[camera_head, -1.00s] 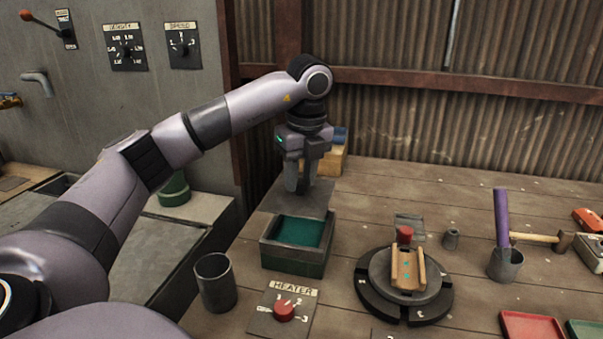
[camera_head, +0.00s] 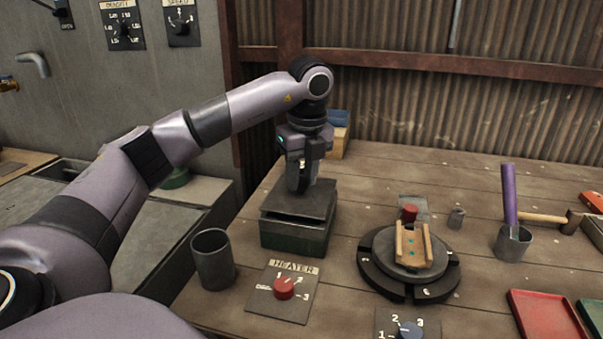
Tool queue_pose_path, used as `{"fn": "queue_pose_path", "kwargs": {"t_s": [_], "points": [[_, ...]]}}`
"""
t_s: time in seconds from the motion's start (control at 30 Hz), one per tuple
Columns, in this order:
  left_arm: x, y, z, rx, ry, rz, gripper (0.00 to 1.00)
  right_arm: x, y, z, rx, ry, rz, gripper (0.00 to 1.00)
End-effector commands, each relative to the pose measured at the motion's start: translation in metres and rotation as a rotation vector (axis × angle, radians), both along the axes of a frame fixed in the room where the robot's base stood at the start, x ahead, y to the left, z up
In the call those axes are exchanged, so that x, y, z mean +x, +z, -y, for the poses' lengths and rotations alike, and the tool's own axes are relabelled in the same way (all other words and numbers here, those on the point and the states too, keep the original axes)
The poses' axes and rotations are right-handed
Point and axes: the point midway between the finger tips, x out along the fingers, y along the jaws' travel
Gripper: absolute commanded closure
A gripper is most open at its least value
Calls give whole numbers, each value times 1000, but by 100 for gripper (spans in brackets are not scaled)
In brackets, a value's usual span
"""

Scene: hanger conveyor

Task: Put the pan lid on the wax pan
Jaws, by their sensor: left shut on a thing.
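The wax pan (camera_head: 293,238) is a dark green square box on the wooden bench, left of the turntable. The pan lid (camera_head: 290,204), a flat dark grey plate, is over the pan and covers its opening from view. A narrow dark gap shows under the lid's front edge, and I cannot tell whether it is fully seated. My left gripper (camera_head: 300,186) points down from above and is shut on the lid at its top middle. The green wax inside is hidden. My right gripper is not in view.
A grey cup (camera_head: 213,259) stands left of the pan, and the heater panel (camera_head: 284,291) with a red knob lies in front. A black turntable (camera_head: 409,277) with a wooden cradle is to the right. A purple-handled tool stands in a metal cup (camera_head: 513,244).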

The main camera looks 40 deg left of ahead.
Motion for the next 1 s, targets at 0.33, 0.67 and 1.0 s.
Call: {"fn": "queue_pose_path", "kwargs": {"t_s": [0.33, 0.67, 1.0], "points": [[0, -1, 0, 0, 0, 0, 96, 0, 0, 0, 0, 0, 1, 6], [0, -8, 0, 0, 0, 0, 96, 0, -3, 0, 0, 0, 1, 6], [0, -10, 0, 0, 0, 1, 96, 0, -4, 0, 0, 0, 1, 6]]}}
